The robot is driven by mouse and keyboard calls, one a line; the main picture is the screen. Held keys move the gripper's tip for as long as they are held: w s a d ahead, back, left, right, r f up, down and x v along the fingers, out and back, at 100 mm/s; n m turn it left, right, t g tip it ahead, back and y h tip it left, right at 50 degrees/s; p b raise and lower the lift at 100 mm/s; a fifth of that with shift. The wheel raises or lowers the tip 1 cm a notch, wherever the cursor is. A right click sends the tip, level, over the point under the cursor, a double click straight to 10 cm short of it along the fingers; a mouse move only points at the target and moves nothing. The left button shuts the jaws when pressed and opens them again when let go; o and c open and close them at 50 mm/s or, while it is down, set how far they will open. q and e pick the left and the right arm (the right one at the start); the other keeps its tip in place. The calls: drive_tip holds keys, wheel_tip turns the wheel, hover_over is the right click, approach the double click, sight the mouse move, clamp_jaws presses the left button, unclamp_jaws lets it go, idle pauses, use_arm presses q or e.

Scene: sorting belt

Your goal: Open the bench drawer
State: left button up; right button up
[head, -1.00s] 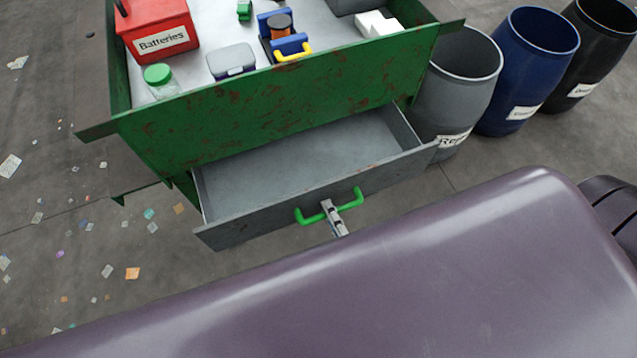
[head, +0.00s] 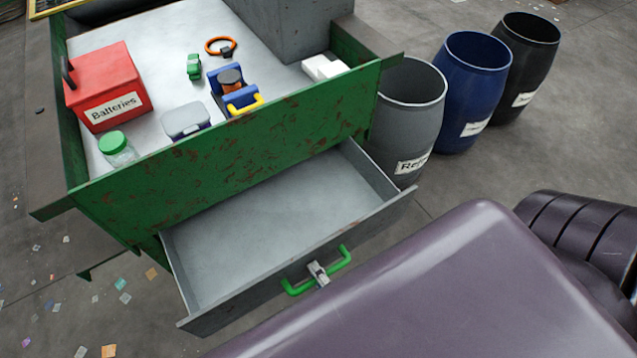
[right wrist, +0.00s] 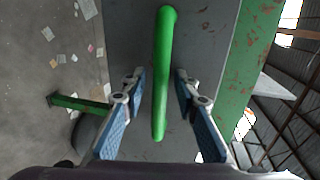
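The bench drawer (head: 270,235) is grey, empty and pulled well out of the green bench (head: 240,140). Its green bar handle (head: 340,262) is on the front panel. My right gripper (head: 319,273) is at the middle of the handle in the head view, and the purple arm hides the floor in front. In the right wrist view my right gripper (right wrist: 160,80) has its fingers apart, one on each side of the handle (right wrist: 163,75), with visible gaps on both sides. My left gripper is not in view.
On the bench top are a red Batteries box (head: 108,85), a green-lidded jar (head: 117,150), a grey-lidded box (head: 186,121) and a blue-and-yellow item (head: 235,90). Grey (head: 408,110), blue (head: 470,90) and black (head: 522,60) barrels stand to the right. Scraps litter the floor at left.

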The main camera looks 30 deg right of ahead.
drive_tip(key=shift+s, duration=0.25)
drive_tip(key=v, duration=1.1)
drive_tip(key=shift+s, duration=0.25)
